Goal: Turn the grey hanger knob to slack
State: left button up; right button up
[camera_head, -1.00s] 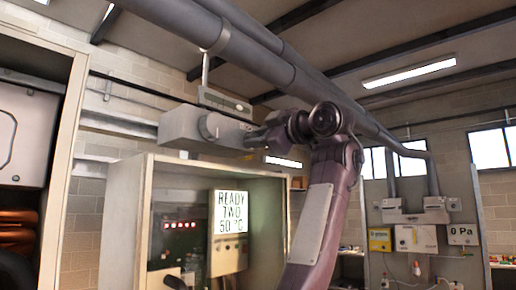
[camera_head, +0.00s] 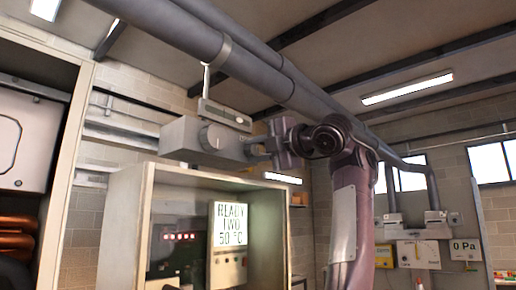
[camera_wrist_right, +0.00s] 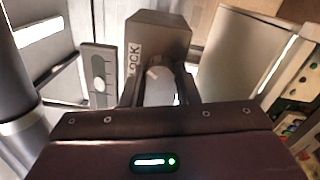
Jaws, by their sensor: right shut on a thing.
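A grey box (camera_head: 180,138) hangs below the thick overhead pipes, with a round grey disc (camera_head: 213,137) on its front face. My right gripper (camera_head: 257,147) is at the box's right end. In the right wrist view my right gripper (camera_wrist_right: 160,92) is shut on a grey knob (camera_wrist_right: 160,84) with a pale mark. The knob stands out from the box (camera_wrist_right: 165,32), beside a white label (camera_wrist_right: 133,60) reading "LOCK". The fingers hide the knob's sides, and in the head view it is largely covered. My left gripper is not in view.
Overhead pipes (camera_head: 190,35) run just above the box and my arm. A slotted grey plate (camera_head: 225,114) hangs close behind the box. An open-fronted cabinet (camera_head: 127,225) with a display (camera_head: 228,225) stands below. Pale wall units (camera_head: 418,253) are at the right.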

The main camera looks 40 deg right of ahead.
jog(key=shift+r+n+p, duration=0.1)
jog(key=shift+n+p, duration=0.85)
jog(key=shift+n, duration=1.05)
jog(key=o, duration=0.7)
jog(key=shift+o, duration=1.4)
jog(key=shift+w, duration=0.25)
jog(key=s+b, duration=0.5)
jog(key=s, duration=0.3)
jog(key=shift+d+f+b, duration=0.25)
jog(key=shift+d+b, duration=0.1)
jog(key=shift+d, duration=0.1)
